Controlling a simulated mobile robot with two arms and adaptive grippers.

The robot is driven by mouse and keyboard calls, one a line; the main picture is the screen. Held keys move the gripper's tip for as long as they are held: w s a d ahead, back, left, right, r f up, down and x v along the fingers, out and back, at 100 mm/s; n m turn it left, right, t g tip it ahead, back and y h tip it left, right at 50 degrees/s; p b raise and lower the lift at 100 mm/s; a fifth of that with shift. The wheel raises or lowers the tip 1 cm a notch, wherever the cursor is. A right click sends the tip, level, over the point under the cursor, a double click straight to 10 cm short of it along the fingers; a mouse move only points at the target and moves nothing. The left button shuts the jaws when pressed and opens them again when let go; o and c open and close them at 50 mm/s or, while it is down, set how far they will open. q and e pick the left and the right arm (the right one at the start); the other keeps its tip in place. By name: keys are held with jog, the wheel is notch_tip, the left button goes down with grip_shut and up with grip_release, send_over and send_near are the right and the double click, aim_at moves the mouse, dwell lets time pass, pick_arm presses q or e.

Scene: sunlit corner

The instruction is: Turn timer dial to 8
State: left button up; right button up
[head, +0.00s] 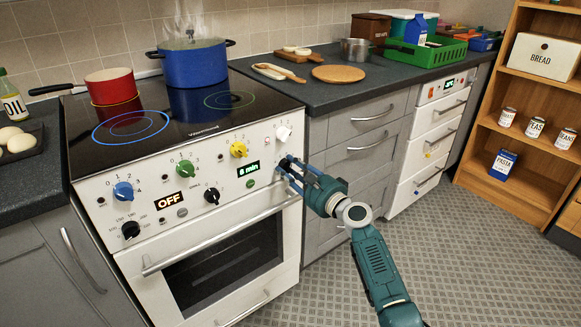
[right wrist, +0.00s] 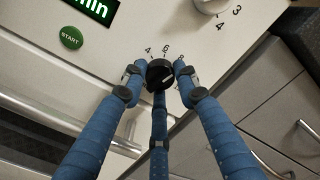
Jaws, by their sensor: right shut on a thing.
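The black timer dial (right wrist: 158,74) is on the white front panel of the stove (head: 205,160), at its right end. The marks 4, 6 and 8 show around its upper side in the right wrist view; I cannot tell for sure which mark it points to. My right gripper (head: 284,166) has its blue fingers closed around the dial, and they also show in the right wrist view (right wrist: 158,78). The green timer display (head: 248,169) appears to read 8 min. My left gripper is not in view.
A green START button (right wrist: 72,38) sits left of the dial, and a white knob (head: 283,133) sits above it. Blue, green and yellow knobs line the panel. A blue pot (head: 193,64) steams on the cooktop near a red pan (head: 109,86). The oven handle (head: 220,240) runs below.

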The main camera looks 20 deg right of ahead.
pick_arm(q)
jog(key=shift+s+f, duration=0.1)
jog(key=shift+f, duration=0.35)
pick_arm(e)
jog(key=shift+f, duration=0.1)
jog(key=o, duration=1.2)
jog(key=shift+c, duration=0.2)
jog(key=v, duration=1.2)
